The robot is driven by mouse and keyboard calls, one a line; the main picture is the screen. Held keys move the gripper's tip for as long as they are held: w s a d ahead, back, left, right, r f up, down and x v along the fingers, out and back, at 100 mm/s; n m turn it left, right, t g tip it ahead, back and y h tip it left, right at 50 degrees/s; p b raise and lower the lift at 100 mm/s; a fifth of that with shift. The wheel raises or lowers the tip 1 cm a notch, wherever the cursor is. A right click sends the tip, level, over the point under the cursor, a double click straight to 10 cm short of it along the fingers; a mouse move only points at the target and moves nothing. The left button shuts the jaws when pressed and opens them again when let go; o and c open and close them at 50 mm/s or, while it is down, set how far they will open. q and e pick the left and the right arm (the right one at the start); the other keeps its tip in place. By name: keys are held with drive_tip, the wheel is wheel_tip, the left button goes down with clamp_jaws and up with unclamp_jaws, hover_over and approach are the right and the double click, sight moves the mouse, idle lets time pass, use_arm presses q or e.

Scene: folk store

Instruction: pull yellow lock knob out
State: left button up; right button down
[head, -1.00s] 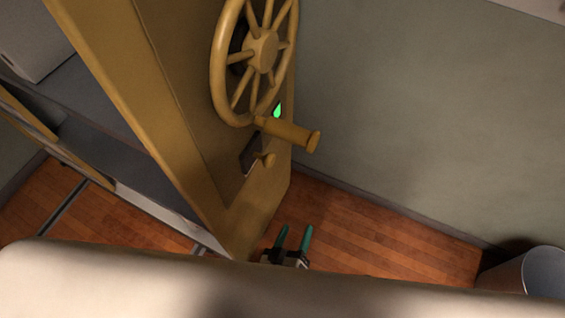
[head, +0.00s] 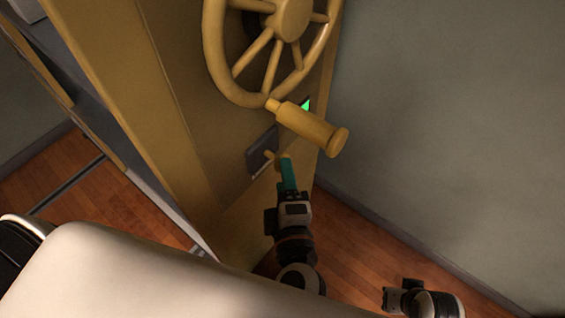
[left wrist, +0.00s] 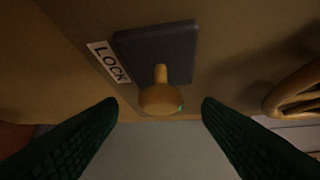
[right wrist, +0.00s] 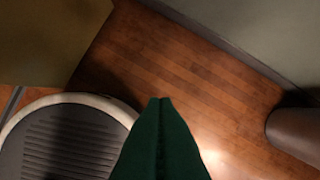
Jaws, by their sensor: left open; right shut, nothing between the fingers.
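The yellow lock knob (left wrist: 161,97) sticks out from a dark plate (left wrist: 138,45) beside a white LOCK label (left wrist: 108,62) in the left wrist view. In the head view the knob (head: 270,155) is on the yellow safe door (head: 170,100), below the wheel, partly behind my gripper. My left gripper (head: 286,165) is open at the knob; in the left wrist view its green fingers (left wrist: 160,118) stand on either side of the knob, apart from it. My right gripper (right wrist: 160,102) is shut and empty, over the floor in the right wrist view.
A large yellow spoked wheel (head: 268,70) with a thick handle (head: 312,128) sits just above the knob. The grey wall (head: 450,120) lies to the right. Wooden floor (right wrist: 190,75) is clear below.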

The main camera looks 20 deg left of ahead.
use_arm(q)
drive_tip(key=x, duration=0.5)
use_arm(e)
drive_tip(key=v, duration=0.2)
drive_tip(key=shift+w+r, duration=0.1)
drive_tip(key=shift+r, duration=0.25)
